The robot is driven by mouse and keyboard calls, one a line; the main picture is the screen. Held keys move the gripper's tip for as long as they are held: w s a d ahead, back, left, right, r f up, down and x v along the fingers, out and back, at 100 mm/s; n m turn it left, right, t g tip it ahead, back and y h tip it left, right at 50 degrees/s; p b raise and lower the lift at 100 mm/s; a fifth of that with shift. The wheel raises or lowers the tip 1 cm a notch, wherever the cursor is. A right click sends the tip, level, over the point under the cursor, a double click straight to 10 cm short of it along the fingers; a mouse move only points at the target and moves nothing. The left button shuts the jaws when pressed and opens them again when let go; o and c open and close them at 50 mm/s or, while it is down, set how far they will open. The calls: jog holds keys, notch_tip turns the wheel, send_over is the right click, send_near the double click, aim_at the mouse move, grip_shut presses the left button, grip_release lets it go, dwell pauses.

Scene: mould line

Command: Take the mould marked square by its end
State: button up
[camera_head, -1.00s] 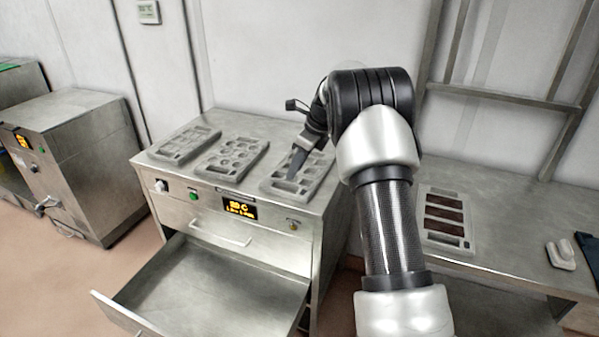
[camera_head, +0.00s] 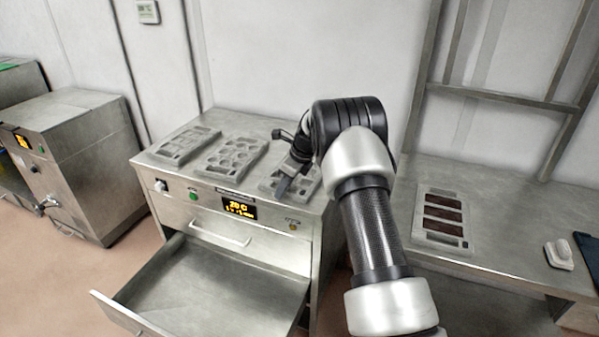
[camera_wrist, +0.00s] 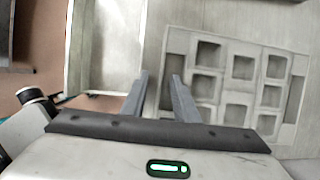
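The mould with square cavities (camera_head: 305,187) lies flat at the right end of the metal cabinet's top. In the wrist view this grey mould (camera_wrist: 238,91) fills the right side, with rows of square pockets and a long slot at each end. No readable mark shows. My gripper (camera_head: 282,187) is over the mould's front left part in the head view. In the wrist view my gripper (camera_wrist: 160,75) is open and empty. Its right finger overlaps the mould's near left end, and its left finger lies outside the edge. I cannot tell the height between fingers and mould.
A mould with round cavities (camera_head: 230,158) and another mould (camera_head: 183,146) lie to the left on the cabinet top (camera_head: 245,120). An open drawer (camera_head: 215,285) juts out below. A mould with dark fill (camera_head: 443,197) and a white object (camera_head: 559,254) are on the right table.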

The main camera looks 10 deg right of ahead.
grip_shut()
jog(key=shift+r, duration=0.1)
notch_tip(320, 180, up, 14)
jog(key=p, duration=0.4)
dwell(0.4)
